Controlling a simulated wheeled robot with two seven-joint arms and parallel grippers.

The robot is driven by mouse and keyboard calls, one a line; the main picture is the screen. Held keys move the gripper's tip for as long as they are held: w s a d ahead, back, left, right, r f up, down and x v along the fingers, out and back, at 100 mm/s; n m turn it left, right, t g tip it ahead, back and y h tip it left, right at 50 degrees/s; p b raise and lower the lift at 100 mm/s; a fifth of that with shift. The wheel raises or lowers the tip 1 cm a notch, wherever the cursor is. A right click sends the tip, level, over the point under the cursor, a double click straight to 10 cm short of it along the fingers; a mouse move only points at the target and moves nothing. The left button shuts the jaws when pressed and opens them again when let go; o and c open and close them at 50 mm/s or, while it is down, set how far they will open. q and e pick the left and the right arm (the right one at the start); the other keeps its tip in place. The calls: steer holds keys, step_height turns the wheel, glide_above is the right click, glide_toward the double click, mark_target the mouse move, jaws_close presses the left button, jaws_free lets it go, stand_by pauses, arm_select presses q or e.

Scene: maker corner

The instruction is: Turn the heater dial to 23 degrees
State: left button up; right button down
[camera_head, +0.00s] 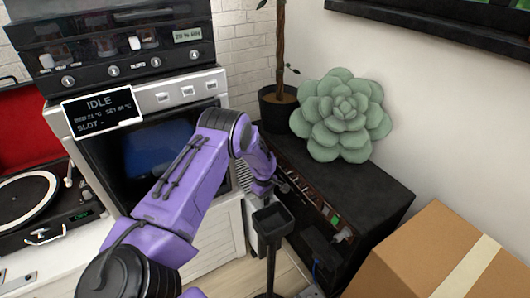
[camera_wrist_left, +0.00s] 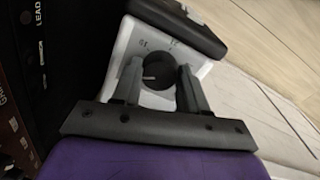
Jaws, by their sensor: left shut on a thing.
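The heater dial (camera_wrist_left: 157,73) is a dark round knob with a pale pointer line, set in a white panel (camera_wrist_left: 124,50) with small numbers along its edge. The pointer lies toward the left of the wrist picture; I cannot read the set temperature surely. My left gripper (camera_wrist_left: 160,82) is shut on the dial, one finger on each side. In the head view my left gripper (camera_head: 270,185) reaches down by the black cabinet's left side, and my arm hides the dial. The white heater (camera_head: 254,232) shows only in part there.
A black cabinet (camera_head: 375,190) bears a succulent (camera_head: 343,113). A cardboard box (camera_head: 425,255) is at lower right. A machine (camera_head: 150,95) with an IDLE screen and a turntable (camera_head: 35,200) are left.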

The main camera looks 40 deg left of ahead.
arm_select(q)
steer(key=m, duration=0.5)
steer(key=shift+m, duration=0.3)
steer(key=m, duration=0.5)
steer(key=shift+a+b, duration=0.1)
steer(key=shift+b, duration=0.25)
steer(key=m, duration=0.3)
steer(key=m+b, duration=0.1)
steer(key=m, duration=0.2)
steer(key=shift+a+m+g+h, duration=0.1)
steer(key=shift+m+g+h, duration=0.2)
steer(key=shift+m, duration=0.1)
steer(key=m, duration=0.5)
steer(key=shift+b, duration=0.35)
steer(key=shift+m, duration=0.4)
steer(key=o, duration=1)
steer(key=shift+o, duration=0.2)
